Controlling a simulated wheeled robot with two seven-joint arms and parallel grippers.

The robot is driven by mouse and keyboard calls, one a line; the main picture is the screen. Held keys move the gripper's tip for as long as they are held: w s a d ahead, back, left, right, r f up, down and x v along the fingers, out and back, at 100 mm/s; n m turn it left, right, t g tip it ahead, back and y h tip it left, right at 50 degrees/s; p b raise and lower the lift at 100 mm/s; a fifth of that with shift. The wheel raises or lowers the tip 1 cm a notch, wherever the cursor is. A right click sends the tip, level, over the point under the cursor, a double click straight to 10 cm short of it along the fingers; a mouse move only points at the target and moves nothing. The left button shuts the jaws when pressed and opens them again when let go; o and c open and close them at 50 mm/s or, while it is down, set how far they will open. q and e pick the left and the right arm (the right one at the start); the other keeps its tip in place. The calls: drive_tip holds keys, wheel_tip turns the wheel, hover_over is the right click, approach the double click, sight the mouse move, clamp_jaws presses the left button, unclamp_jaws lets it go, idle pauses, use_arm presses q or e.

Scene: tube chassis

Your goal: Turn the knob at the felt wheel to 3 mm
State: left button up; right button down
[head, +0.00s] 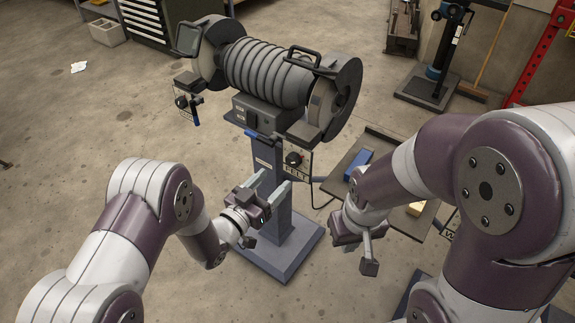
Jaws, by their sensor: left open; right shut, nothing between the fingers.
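The grinder (265,72) stands on a blue-grey pedestal (268,155). The knob at the felt wheel (294,158) is small and dark with a reddish mark, on a light plate lettered FELT (297,170) under the right-hand wheel (340,95). Its scale is too small to read. My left gripper (269,184) is open and empty, just below and left of that plate, apart from the knob and in front of the pedestal. My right gripper (369,267) is shut and empty, lower right of the knob.
A second knob (181,102) sits on a plate under the left wheel. A low tray or bench (370,142) with a blue block (357,165) and a yellowish block (416,208) stands at right, partly behind my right arm. Open concrete floor lies at left.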

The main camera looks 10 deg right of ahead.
sight(291, 163)
use_arm(q)
drive_tip(key=x, duration=0.7)
drive_tip(key=shift+w+d+f, duration=0.1)
drive_tip(key=shift+w, duration=0.05)
drive_tip(key=shift+c, duration=0.4)
drive_tip(key=c, duration=1)
